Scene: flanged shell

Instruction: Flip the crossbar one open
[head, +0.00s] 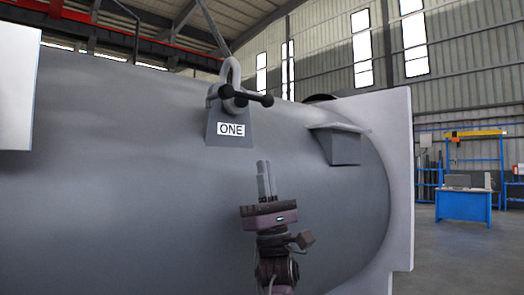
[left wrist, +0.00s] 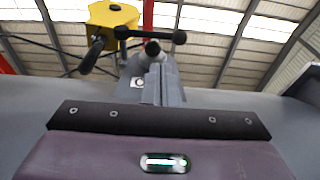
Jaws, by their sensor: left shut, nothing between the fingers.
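The crossbar one (head: 247,97) is a black bar with round knobs on a grey bracket labelled "ONE" (head: 231,129), on the side of the large grey shell (head: 130,150). A shackle stands above it. The crossbar also shows at the top of the left wrist view (left wrist: 150,34), beyond the fingers. My left gripper (head: 265,165) is shut and empty, pointing up, below and slightly right of the bracket in the head view. In the left wrist view its closed fingers (left wrist: 160,84) overlap part of the bracket. My right gripper is not in view.
Another grey bracket (head: 338,145) juts from the shell at the right. A pale flange (head: 400,180) ends the shell. A yellow block (left wrist: 112,18) hangs overhead in the left wrist view. A blue workbench (head: 463,205) stands far back on open floor.

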